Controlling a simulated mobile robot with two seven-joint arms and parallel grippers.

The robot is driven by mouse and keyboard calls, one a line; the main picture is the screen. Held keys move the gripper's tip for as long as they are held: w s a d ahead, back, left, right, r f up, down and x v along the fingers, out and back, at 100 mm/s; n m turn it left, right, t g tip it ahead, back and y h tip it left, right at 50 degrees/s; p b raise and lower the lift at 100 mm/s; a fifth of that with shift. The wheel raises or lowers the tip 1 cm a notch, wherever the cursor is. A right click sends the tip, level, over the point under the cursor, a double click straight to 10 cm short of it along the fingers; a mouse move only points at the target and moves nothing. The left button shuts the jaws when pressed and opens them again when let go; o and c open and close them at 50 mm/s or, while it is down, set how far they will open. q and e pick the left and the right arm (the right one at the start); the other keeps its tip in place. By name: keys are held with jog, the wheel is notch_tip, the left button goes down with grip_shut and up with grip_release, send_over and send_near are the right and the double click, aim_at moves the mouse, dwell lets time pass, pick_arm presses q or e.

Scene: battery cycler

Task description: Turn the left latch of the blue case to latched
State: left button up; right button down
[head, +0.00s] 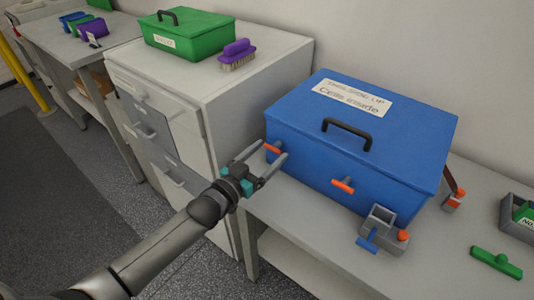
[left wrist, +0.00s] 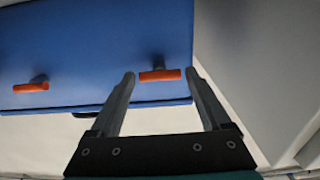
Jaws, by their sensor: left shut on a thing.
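The blue case (head: 350,135) stands on the right-hand bench, lid down, with a black handle and a white label on top. Its left latch (head: 272,148) is an orange bar on the front face. It also shows in the left wrist view (left wrist: 160,75), lying along the case's edge. The other orange latch (head: 343,185) sits further right on the front, at the left in the wrist view (left wrist: 31,87). My left gripper (head: 271,151) is shut on the left latch, one finger at each end of the bar. My right gripper is not in view.
A grey and blue clamp-like fixture (head: 382,230) stands in front of the case's right end. A green tool (head: 496,262) and a grey tray (head: 517,222) lie further right.

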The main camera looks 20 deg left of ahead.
pick_arm(q)
jog(key=c, duration=0.5)
jog(key=shift+m, duration=0.4)
jog(key=m+p, duration=0.1)
jog(key=m, duration=0.2)
jog(key=shift+p, duration=0.3)
jog(key=m, duration=1.4)
jog(key=o, duration=1.2)
